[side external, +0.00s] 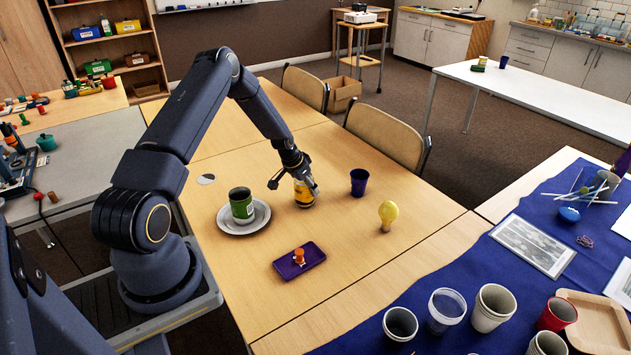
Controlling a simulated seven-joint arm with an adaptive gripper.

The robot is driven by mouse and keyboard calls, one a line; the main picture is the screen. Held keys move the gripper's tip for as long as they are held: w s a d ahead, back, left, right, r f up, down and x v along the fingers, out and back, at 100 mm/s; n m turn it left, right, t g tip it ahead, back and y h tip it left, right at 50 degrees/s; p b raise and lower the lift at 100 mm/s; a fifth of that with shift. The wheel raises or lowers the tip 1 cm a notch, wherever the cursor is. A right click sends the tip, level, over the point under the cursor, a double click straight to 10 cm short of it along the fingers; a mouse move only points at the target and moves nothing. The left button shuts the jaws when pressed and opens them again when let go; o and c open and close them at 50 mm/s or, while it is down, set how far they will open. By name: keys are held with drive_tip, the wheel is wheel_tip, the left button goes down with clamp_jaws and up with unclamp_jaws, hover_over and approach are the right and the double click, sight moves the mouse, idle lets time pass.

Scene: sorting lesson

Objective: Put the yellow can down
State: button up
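The yellow can (303,198) appears to stand upright on the wooden table, near its middle. My gripper (294,187) is right above and around it, pointing down. Its two fingers are spread wider than the can, with a visible gap on the left side, so it looks open. The right finger overlaps the can's upper right edge, and I cannot tell if it touches. The can's top is partly hidden by the gripper.
Left of the can, a white plate (228,226) holds a green can (242,207).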

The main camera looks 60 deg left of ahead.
drive_tip(key=o, duration=0.4)
drive_tip(key=shift+r, duration=0.1)
